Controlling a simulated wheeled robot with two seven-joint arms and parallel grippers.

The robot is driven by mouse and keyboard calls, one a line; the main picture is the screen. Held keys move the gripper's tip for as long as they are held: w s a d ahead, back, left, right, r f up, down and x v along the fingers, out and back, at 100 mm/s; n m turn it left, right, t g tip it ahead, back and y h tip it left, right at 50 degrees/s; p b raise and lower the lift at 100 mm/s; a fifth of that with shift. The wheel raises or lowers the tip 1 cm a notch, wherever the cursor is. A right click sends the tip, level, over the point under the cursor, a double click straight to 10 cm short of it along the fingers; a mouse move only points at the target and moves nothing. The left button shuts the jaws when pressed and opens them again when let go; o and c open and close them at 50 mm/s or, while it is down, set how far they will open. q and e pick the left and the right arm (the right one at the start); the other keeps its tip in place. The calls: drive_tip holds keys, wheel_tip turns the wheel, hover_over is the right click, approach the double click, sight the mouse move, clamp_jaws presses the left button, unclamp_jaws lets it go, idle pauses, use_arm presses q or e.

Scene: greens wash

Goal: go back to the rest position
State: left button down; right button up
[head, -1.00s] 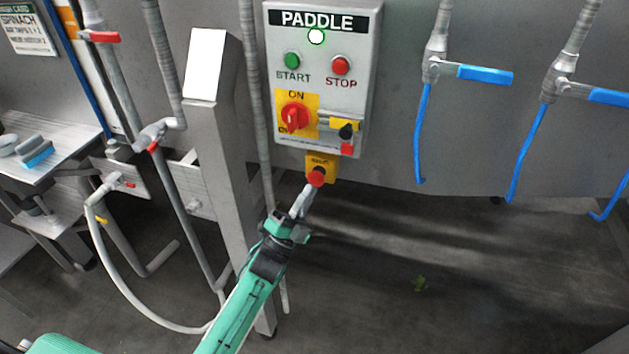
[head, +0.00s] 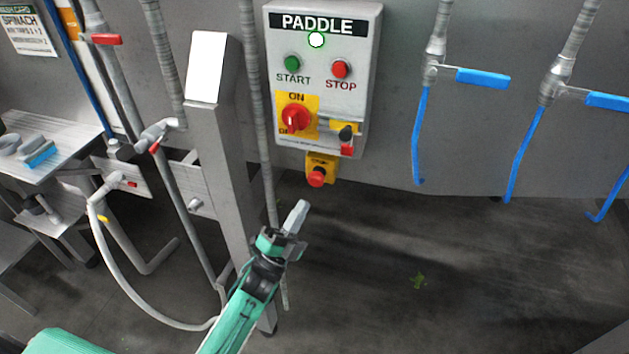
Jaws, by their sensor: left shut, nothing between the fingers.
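My left gripper (head: 298,215) is shut and empty. It is in the middle of the head view, at the end of my green arm, below the paddle control box (head: 322,85). Its fingertips are apart from the red button (head: 317,177) in the yellow housing under the box. My right gripper is not in view.
A steel post (head: 217,130) stands just left of my left arm. A white hose (head: 130,295) loops at the lower left beside a steel bench (head: 70,152). Blue-handled valves (head: 483,78) hang at the right. The floor at the lower right is open, with a green scrap (head: 418,281).

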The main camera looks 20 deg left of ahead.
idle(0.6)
use_arm(q)
wheel_tip(320, 180, down, 20)
drive_tip(key=a+n+g+y, duration=0.1)
drive_tip(key=n+g+y, duration=0.3)
drive_tip(key=n+y, duration=0.25)
drive_tip(key=s+a+f+n+g+y, duration=0.1)
drive_tip(key=s+f+n+g, duration=0.3)
drive_tip(key=f, duration=0.8)
drive_tip(key=s+a+f+n+g+y, duration=0.1)
drive_tip(key=s+a+f+g, duration=0.3)
drive_tip(key=f, duration=0.7)
drive_tip(key=s+f+n+g+y, duration=0.1)
drive_tip(key=s+f+n+g, duration=0.15)
drive_tip(key=s+f, duration=0.65)
drive_tip(key=s+f+n+g+y, duration=0.1)
drive_tip(key=s+f+g, duration=0.2)
drive_tip(key=s+f, duration=0.65)
drive_tip(key=s+a+f+n+g, duration=0.1)
drive_tip(key=s+f+g, duration=0.1)
drive_tip(key=s, duration=0.8)
drive_tip(key=s+a+f+n+g, duration=0.2)
drive_tip(key=s+g, duration=0.1)
drive_tip(key=s, duration=0.7)
drive_tip(key=shift+s, duration=0.4)
drive_tip(key=shift+w+r+y, duration=0.1)
drive_tip(key=shift+y, duration=0.15)
